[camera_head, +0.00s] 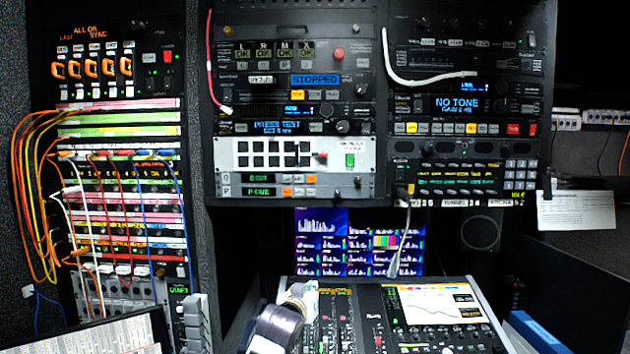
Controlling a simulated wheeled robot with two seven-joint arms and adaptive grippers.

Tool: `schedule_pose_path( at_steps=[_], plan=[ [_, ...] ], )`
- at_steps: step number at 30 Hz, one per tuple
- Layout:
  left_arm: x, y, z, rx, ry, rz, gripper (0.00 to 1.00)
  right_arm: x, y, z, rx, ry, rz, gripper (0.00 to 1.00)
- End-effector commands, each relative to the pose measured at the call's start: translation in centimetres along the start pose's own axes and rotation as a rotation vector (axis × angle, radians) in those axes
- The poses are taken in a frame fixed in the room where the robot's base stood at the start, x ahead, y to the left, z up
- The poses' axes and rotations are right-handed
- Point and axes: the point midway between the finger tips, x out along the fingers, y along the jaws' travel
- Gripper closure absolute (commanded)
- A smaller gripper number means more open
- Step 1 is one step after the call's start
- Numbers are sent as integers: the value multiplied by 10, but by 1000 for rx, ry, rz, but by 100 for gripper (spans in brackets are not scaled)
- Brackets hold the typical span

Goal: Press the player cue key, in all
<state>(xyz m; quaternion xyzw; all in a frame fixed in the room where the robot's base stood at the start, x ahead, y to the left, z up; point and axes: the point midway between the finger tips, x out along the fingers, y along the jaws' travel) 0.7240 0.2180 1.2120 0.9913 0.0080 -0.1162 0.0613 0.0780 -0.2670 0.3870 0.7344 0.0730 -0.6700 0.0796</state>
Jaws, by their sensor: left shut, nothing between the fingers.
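In the head view, a rack unit in the middle bay has a blue display (315,79) reading STOPPED. The key labels are too small to read, so I cannot tell which is the cue key. My left gripper (303,296) is low in the picture, over the left edge of the mixing desk (345,318), well below that unit and apart from it. It is shut and empty. My right gripper is out of view.
A red cable (211,55) hangs at the left edge of the middle bay, and a white cable (388,55) lies across the right bay. A patch bay (120,130) with many cords is at left.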

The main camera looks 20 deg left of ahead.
Motion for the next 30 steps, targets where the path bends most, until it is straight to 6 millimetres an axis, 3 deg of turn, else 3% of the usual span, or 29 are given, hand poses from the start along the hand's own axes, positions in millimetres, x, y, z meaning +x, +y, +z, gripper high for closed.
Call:
schedule_pose_path(
  at_steps=[1,14,30],
  plan=[
    [1,2,-16,-5,28,4,100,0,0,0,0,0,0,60],
    [0,18,-132,-58,231,38,100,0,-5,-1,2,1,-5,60],
    [-30,39,-277,-119,485,97,100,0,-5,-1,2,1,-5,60]
  ],
)
